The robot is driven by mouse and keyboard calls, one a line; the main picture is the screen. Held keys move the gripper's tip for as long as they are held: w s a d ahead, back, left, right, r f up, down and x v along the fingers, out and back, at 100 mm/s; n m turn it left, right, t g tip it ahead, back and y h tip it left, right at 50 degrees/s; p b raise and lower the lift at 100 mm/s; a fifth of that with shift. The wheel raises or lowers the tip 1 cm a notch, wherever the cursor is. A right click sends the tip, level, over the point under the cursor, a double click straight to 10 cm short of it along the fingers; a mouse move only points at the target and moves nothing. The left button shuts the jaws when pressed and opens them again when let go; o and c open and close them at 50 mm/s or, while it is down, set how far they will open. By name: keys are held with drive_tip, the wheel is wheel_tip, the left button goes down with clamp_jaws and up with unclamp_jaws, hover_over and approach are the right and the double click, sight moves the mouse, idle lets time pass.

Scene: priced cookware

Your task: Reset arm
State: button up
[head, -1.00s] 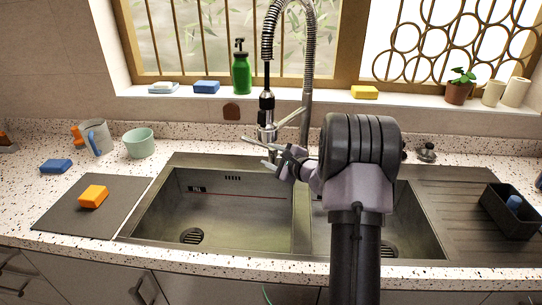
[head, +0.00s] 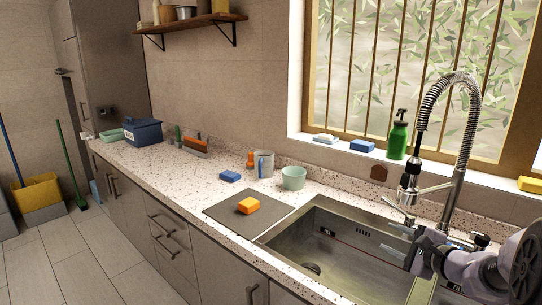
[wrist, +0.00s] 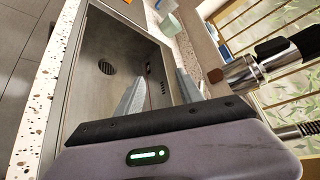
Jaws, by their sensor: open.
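My gripper (head: 393,228) is at the right of the head view, above the sink (head: 345,262) and in front of the tap (head: 460,135). Its fingers point left and stand apart with nothing between them. In the wrist view, the two grey fingers of my gripper (wrist: 158,92) are spread over the sink basin (wrist: 115,45). The metal tap body (wrist: 243,75) is close to the right of the fingers in that view. I cannot tell the exact gap. My arm runs off the lower right of the head view.
A green bottle (head: 398,140) stands on the sill.

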drive_tip(key=s+a+r+n+g+y, duration=0.1)
drive_tip(key=s+a+r+n+g, duration=0.2)
drive_tip(key=a, duration=0.4)
drive_tip(key=s+a+r+n+y, duration=0.1)
drive_tip(key=s+a+r+n, duration=0.15)
drive_tip(key=s+a, duration=0.4)
drive_tip(key=s+a+n+g, duration=0.4)
drive_tip(key=s+a+n, duration=0.2)
drive_tip(key=s+a, duration=0.5)
drive_tip(key=s+d+f+n+h, duration=0.2)
drive_tip(key=s+n+h, duration=0.2)
drive_tip(key=s, duration=1.1)
drive_tip(key=shift+s+f+n+g, duration=0.15)
drive_tip(key=shift+f+n+g, duration=0.15)
drive_tip(key=shift+n+g, duration=0.1)
